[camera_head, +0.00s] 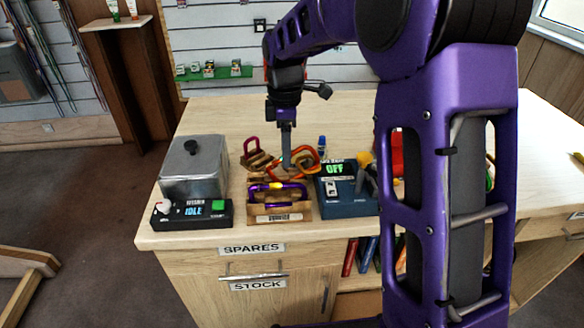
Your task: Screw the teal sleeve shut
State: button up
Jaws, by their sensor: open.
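My gripper (286,160) points down over the wooden bench from the back, at the orange carabiner (309,150). Its fingers look narrow from here; they are open, with nothing visibly held. The orange carabiner is beside or behind the fingertips, and I cannot tell whether they touch. A purple carabiner (292,187) rests on a wooden holder (283,212) in front of it. A magenta carabiner (252,142) stands on a holder at the back left. I cannot make out a teal sleeve on any of them; it is too small or hidden.
A grey metal box (195,172) stands left, behind a black unit (190,214) reading IDLE. A dark blue device (345,200) reading OFF stands right of the holders. My purple arm hides the bench's right part. The bench top (215,112) is clear at the back left.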

jog(key=shift+w+p, duration=0.65)
jog(key=shift+w, duration=0.15)
jog(key=shift+f, duration=0.15)
jog(key=shift+f+b, duration=0.85)
jog(key=shift+f, duration=0.4)
jog(key=shift+s, duration=0.1)
jog(key=shift+s, duration=0.7)
jog(key=shift+r, duration=0.1)
jog(key=shift+r+p, duration=1.05)
jog(key=shift+r, duration=0.25)
